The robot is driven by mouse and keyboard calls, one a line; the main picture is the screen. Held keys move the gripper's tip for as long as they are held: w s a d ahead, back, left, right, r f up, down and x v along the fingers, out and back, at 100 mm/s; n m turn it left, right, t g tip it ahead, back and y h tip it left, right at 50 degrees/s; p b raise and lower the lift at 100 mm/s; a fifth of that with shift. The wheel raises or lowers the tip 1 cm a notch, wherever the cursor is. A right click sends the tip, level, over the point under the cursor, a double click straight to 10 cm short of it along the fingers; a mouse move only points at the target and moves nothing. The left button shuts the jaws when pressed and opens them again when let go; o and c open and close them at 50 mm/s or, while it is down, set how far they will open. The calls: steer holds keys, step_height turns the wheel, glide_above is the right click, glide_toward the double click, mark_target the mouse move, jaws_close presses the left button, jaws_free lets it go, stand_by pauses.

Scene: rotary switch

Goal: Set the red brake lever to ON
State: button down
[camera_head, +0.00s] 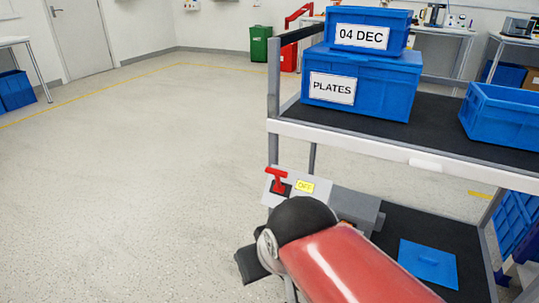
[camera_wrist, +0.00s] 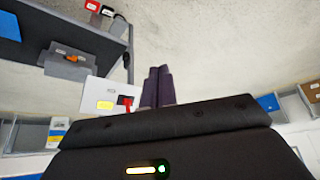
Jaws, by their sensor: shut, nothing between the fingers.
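The red brake lever (camera_head: 276,180) is a T-shaped handle standing up from a grey panel (camera_head: 283,199) on the lower part of the cart. A yellow label (camera_head: 304,186) reading OFF sits to the right of the lever. In the wrist view the lever (camera_wrist: 126,104) shows beside the yellow label (camera_wrist: 105,105). My gripper (camera_wrist: 160,72) has its two dark fingers together and empty, just right of the lever in that view. I cannot tell whether they touch it. In the head view my arm hides part of the panel's housing, and the fingers are not clearly visible.
The cart (camera_head: 400,158) holds blue bins on its upper shelf, labelled PLATES (camera_head: 375,88) and 04 DEC (camera_head: 372,22), plus an open blue bin (camera_head: 505,115). A blue flat piece (camera_head: 428,264) lies on the lower shelf. The floor (camera_head: 130,170) left of the cart is clear.

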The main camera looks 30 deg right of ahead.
steer(key=shift+s, duration=0.1)
step_height(320, 180, up, 10)
steer(key=m+g+h, duration=0.2)
steer(key=m+g, duration=0.2)
steer(key=m, duration=0.6)
glide_above(278, 181)
steer(key=shift+s+a+r, duration=0.1)
steer(key=shift+a+r, duration=0.1)
steer(key=shift+a, duration=0.2)
steer(key=b+x, duration=0.1)
steer(key=x, duration=0.9)
steer(key=shift+d, duration=0.15)
steer(key=shift+h+b, duration=0.3)
steer(key=shift+b, duration=0.35)
steer(key=shift+s+a+t+b, duration=0.1)
steer(key=shift+a+t+b, duration=0.2)
steer(key=shift+t+b, duration=0.1)
